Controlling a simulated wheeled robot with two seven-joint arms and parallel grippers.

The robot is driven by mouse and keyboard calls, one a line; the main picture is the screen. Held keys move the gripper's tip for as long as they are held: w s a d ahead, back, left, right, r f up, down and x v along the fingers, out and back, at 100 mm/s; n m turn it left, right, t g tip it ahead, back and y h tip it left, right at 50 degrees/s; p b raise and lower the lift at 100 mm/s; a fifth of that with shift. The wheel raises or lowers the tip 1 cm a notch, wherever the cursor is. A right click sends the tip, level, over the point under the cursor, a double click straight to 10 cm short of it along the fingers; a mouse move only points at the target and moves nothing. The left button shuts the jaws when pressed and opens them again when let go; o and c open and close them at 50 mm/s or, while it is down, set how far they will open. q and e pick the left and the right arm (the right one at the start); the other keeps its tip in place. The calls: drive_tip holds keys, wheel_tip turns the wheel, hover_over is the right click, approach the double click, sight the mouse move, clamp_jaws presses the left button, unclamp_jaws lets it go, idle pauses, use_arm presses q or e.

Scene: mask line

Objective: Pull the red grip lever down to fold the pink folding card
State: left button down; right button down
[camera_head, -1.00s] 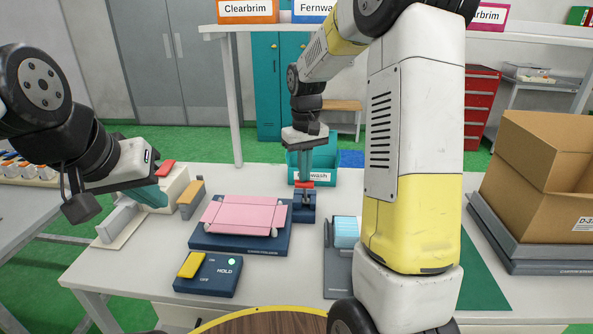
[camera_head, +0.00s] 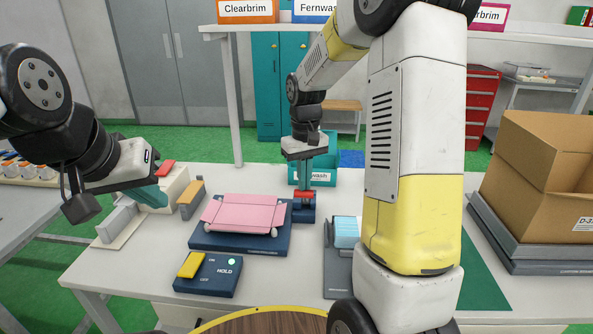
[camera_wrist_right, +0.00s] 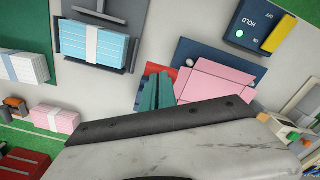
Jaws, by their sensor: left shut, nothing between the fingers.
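The pink folding card (camera_head: 245,213) lies on a navy base (camera_head: 215,241) on the table, with creased panels along its edges. It also shows in the right wrist view (camera_wrist_right: 218,82). The red grip lever (camera_head: 304,195) is on a navy stand just right of the card. My right gripper (camera_head: 305,186) comes from above with its teal fingers down at the lever, and they appear closed on it. Its fingers (camera_wrist_right: 157,92) stand beside the red part in the wrist view. My left gripper (camera_head: 152,197) is shut and empty, left of the card.
A navy switch box (camera_head: 218,277) marked HOLD, with a yellow rocker and lit green lamp, stands in front. Blue packs (camera_head: 347,231) sit in a grey holder to the right. A teal bin (camera_head: 325,172) is behind the lever. A cardboard box (camera_head: 530,180) stands far right.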

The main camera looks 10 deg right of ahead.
drive_tip(key=shift+s+a+f, duration=0.15)
drive_tip(key=shift+s+f, duration=0.25)
drive_tip(key=shift+f, duration=0.2)
idle(0.4)
drive_tip(key=s+a+r, duration=0.1)
drive_tip(key=s+r, duration=0.4)
drive_tip(key=r, duration=0.2)
drive_tip(key=shift+a, duration=0.2)
idle(0.7)
